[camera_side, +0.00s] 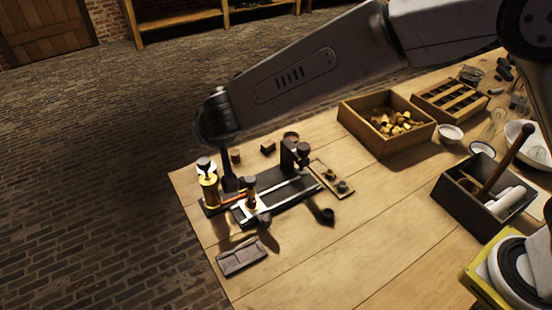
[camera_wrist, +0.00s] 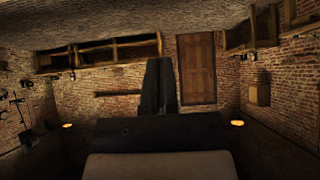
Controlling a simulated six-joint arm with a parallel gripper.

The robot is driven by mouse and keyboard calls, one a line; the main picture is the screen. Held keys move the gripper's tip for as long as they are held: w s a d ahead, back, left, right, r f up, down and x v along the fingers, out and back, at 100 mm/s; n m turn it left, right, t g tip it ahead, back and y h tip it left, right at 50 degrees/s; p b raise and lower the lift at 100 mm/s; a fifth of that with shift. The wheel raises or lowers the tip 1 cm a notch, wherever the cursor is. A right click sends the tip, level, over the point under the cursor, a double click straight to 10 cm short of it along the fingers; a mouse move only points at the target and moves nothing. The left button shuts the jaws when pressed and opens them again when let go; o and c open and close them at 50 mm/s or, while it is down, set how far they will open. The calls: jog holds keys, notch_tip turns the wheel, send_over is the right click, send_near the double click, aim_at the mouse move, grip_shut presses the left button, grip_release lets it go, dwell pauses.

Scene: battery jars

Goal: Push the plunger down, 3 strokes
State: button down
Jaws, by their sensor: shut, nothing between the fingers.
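A device on a dark base (camera_side: 285,203) stands near the table's left corner. At its left end is an upright brass cylinder (camera_side: 209,192) with a dark knob (camera_side: 204,163) on top, which may be the plunger. My gripper (camera_wrist: 159,62) shows in the wrist view as two dark fingers, closed together and empty, against the far wall. In the side view the dark end of my arm is above and close to the brass cylinder. A dark upright piece below it may be my fingers or part of the device; I cannot tell. No contact with the knob is visible.
A second dark upright (camera_side: 294,154) stands behind the base, with a small wooden tray (camera_side: 347,191) beside it. A grey slab (camera_side: 241,257) lies in front. A box of brass pieces (camera_side: 387,147) and a dark toolbox (camera_side: 464,208) stand to the right. The front middle of the table is clear.

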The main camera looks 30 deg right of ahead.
jog(key=shift+w+f, duration=0.1)
jog(key=shift+f, duration=0.05)
send_over(206, 166)
notch_tip(206, 166, down, 7)
jog(key=shift+w+f, duration=0.1)
jog(key=shift+w, duration=0.05)
notch_tip(206, 166, down, 2)
jog(key=shift+f, duration=0.8)
jog(key=shift+f, duration=0.1)
jog(key=shift+f, duration=1.3)
